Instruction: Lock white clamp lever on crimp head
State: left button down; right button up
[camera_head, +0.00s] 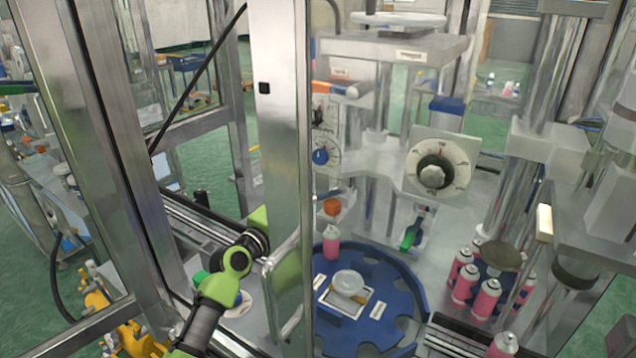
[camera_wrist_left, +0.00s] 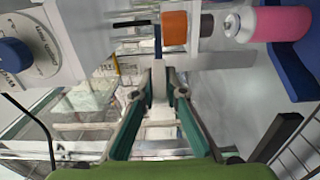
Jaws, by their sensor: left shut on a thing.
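In the left wrist view my left gripper (camera_wrist_left: 163,86) has its two green fingers shut on a narrow white piece (camera_wrist_left: 160,112), which looks like the white clamp lever. Its far end and pivot are hard to make out. In the head view my green left arm (camera_head: 236,258) comes in from below and passes behind a steel post; the gripper itself is hidden there. The crimp head with its dial (camera_head: 436,172) stands to the right of the post. An orange block (camera_wrist_left: 175,28) sits just beyond the fingertips in the wrist view. My right gripper is not in view.
A steel frame post (camera_head: 278,130) stands close to my left arm. A blue rotary table (camera_head: 395,330) carries a pink can (camera_head: 331,246) below the orange cap (camera_head: 332,207). Several pink cans (camera_head: 463,280) stand at the right. A blue knob (camera_wrist_left: 14,55) is left of the fingers.

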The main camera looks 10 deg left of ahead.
pick_arm(q)
jog(key=shift+s+d+f, duration=0.1)
jog(key=shift+d+f, duration=0.05)
jog(key=shift+d, duration=0.05)
jog(key=shift+s+d+p, duration=0.85)
jog(key=shift+d+p, duration=0.15)
jog(key=shift+p, duration=0.05)
jog(key=shift+s+d+p, duration=0.25)
jog(key=shift+d+p, duration=0.2)
jog(key=shift+d, duration=0.1)
jog(key=shift+s+d+p, duration=0.2)
jog(key=shift+d+p, duration=0.2)
jog(key=shift+d, duration=0.1)
jog(key=c, duration=2.1)
grip_release()
jog(key=shift+o, duration=0.6)
jog(key=shift+d, duration=0.2)
